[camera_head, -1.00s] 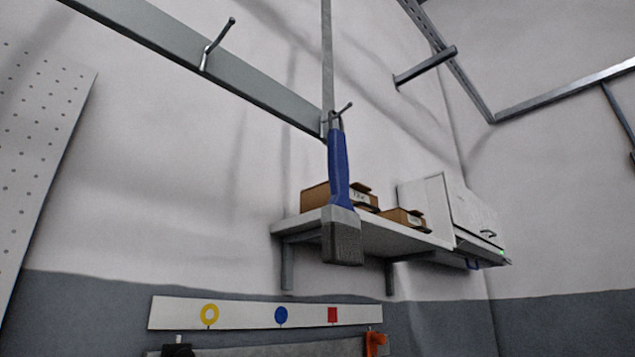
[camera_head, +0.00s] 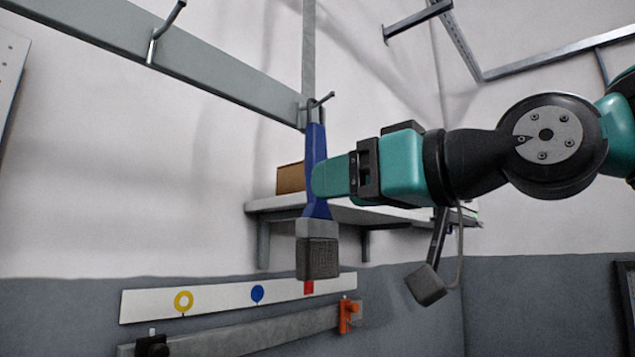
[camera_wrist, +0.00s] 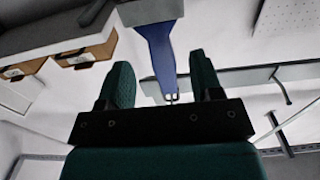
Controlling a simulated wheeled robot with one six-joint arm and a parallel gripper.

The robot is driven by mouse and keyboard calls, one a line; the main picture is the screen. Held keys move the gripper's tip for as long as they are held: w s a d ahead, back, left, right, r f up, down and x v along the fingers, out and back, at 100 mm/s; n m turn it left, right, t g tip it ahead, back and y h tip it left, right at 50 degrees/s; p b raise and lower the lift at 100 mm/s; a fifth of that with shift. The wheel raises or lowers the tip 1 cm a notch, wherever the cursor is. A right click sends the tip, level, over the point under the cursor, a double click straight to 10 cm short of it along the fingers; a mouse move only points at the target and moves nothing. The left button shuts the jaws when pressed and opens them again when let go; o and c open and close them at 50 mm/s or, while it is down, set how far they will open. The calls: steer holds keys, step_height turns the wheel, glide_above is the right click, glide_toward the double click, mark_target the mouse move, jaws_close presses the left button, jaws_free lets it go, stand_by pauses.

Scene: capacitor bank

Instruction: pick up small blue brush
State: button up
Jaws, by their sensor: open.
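The blue brush (camera_head: 316,207) hangs upright by its top from a metal hook, with its blue handle up and its grey bristle head down. My gripper (camera_head: 322,177) reaches in from the right at the height of the handle, and a teal finger covers part of the handle. In the wrist view the brush handle (camera_wrist: 160,55) lies in the gap between the two open fingers of my gripper (camera_wrist: 162,82). Free space shows on both sides of the handle there. The bristles are cut off at that view's top edge.
The hook (camera_head: 322,102) sticks out at the end of a grey wall rail (camera_head: 225,82). A white shelf (camera_head: 283,203) with a cardboard box (camera_head: 290,178) is behind the brush. A white strip with coloured marks (camera_head: 220,297) is below.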

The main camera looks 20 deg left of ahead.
mark_target(306, 193)
steer(key=p+x, duration=0.5)
steer(key=shift+w+a+r, duration=0.1)
steer(key=shift+a, duration=0.3)
steer(key=shift+w+a, duration=0.15)
steer(key=shift+a, duration=0.15)
steer(key=shift+c, duration=0.2)
steer(key=c, duration=0.9)
